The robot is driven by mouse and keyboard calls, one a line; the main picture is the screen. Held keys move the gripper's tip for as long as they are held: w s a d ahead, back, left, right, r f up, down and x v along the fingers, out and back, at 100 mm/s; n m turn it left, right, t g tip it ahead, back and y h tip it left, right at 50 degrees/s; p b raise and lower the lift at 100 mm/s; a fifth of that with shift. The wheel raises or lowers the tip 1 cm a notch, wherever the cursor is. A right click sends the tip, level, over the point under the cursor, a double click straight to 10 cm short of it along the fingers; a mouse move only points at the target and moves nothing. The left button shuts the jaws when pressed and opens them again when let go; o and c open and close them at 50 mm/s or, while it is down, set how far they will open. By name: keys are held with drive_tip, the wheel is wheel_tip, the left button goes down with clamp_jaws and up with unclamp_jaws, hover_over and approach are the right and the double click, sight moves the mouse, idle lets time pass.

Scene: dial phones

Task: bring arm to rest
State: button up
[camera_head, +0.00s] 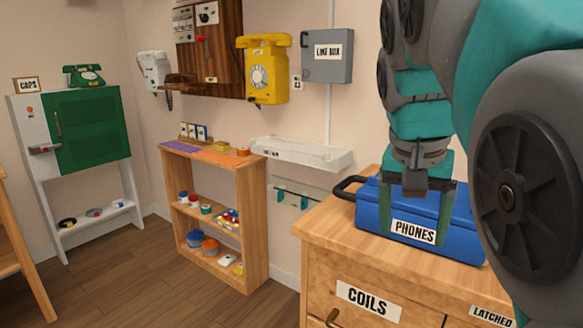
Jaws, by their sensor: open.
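My arm (418,118) comes in from the upper right, teal and grey. My gripper (415,190) points down in front of the blue box labelled PHONES (408,222). Its fingers are spread on either side of the dark palm, and nothing shows between them. From this view I cannot tell whether the fingers touch the box. The blue box sits on the wooden cabinet (330,222), partly hidden by my gripper and arm.
The cabinet has drawers labelled COILS (368,300) and LATCHED (492,317). A low wooden shelf (258,215) with small items stands at centre. A yellow phone (266,70) and grey LINE BOX (327,56) hang on the wall. A green-doored cabinet (92,130) stands left. Floor between is clear.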

drive_tip(key=s+a+f+n+g+y, duration=0.1)
drive_tip(key=s+f+n+g, duration=0.1)
drive_tip(key=s+f, duration=0.8)
drive_tip(key=s+a+f+n+g+y, duration=0.1)
drive_tip(key=s+f+n, duration=0.3)
drive_tip(key=s+f, duration=0.5)
wheel_tip(320, 180, down, 9)
drive_tip(key=shift+s+a+r+g, duration=0.1)
drive_tip(key=shift+s+a+g, duration=0.1)
drive_tip(key=shift+s+g, duration=0.3)
drive_tip(key=shift+w, duration=0.2)
